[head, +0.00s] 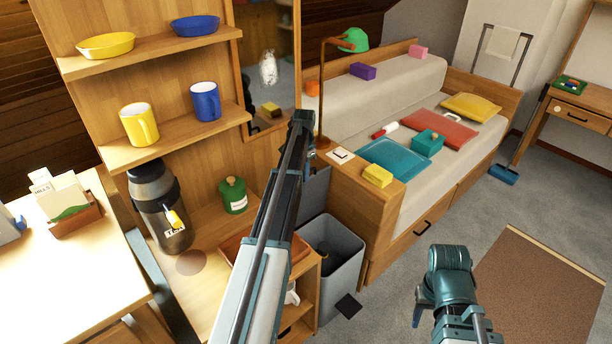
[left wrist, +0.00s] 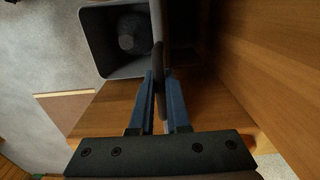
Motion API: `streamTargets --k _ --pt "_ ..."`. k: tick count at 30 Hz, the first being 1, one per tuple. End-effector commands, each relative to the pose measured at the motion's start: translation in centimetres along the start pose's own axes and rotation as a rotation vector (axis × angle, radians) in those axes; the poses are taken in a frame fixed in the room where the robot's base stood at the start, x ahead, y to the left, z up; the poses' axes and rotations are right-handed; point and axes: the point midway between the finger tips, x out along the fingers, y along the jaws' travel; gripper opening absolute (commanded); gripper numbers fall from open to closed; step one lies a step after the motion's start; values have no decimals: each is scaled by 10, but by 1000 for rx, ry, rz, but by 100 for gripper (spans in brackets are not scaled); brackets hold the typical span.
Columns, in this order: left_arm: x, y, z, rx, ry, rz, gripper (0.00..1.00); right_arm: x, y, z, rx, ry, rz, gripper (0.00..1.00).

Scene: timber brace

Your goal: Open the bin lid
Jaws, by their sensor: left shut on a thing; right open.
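The grey bin (head: 332,255) stands on the floor between the shelf unit and the bed, its mouth uncovered. Its dark grey lid (head: 313,192) stands steeply up at the bin's back edge, partly hidden by my left arm. In the left wrist view, my left gripper (left wrist: 159,98) is shut on the lid (left wrist: 158,35), seen edge-on. The open bin (left wrist: 95,35) lies beside it there, with a dark round thing inside. My left gripper is hidden behind its arm in the head view. My right gripper (head: 417,316) is low over the floor, away from the bin, only partly visible.
The wooden bed end (head: 350,205) stands close to the bin's right. The shelf unit (head: 205,270), with a dark flask (head: 160,215) and green jar (head: 232,194), is at left. A small dark square (head: 348,306) is at the bin's front.

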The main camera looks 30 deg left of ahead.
Motion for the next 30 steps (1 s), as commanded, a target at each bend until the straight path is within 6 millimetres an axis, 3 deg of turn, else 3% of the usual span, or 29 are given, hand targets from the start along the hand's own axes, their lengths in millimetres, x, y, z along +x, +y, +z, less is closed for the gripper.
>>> streamTargets --k 7,8,12,23,30 --pt "0 0 1 -1 -2 -1 0 0 0 0 0 0 0 50" --pt "0 0 1 -1 -2 -1 20 0 0 0 0 0 0 50" --pt "0 0 0 0 -1 -1 45 0 0 0 0 0 0 50" --pt "-1 0 0 0 -1 -1 45 -1 0 0 0 0 0 50" --pt "-16 0 0 0 -1 -1 45 -16 2 1 0 0 0 50"
